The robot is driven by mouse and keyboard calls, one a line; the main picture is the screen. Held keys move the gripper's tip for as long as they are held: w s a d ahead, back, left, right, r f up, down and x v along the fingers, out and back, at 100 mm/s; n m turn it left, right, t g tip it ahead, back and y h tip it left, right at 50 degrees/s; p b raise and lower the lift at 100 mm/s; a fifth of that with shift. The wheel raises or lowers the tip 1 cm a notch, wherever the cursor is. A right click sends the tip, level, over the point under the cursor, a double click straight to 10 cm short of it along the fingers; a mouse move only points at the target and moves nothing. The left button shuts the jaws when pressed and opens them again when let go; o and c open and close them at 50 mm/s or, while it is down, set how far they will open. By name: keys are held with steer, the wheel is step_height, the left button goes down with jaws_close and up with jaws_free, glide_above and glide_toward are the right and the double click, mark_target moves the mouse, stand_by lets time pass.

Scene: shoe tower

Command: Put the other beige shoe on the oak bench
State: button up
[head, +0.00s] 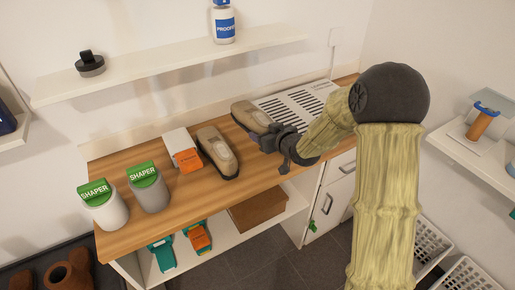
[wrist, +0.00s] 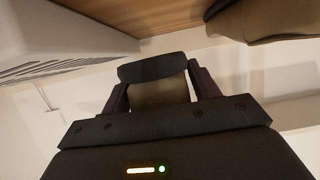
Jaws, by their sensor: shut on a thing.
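One beige shoe (head: 217,152) with a dark sole stands on the oak bench (head: 135,238), near the middle. The other beige shoe (head: 250,117) is to its right, in my gripper (head: 284,143). The jaws are shut on one end of it, and its other end points to the back left. I cannot tell whether its sole touches the bench top. In the wrist view a beige part of the held shoe (wrist: 160,92) shows between the fingers, with a dark edge above. The standing shoe (wrist: 275,22) shows at the upper right there.
A wall shelf (head: 165,70) hangs behind. The bench front has some bare wood.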

steer(key=shift+f, duration=1.2)
steer(key=shift+f+b, duration=0.4)
steer(key=shift+f, duration=1.55)
steer(key=o, duration=1.2)
steer(key=v, duration=1.2)
steer(key=shift+p, duration=0.3)
steer(key=shift+d, duration=0.1)
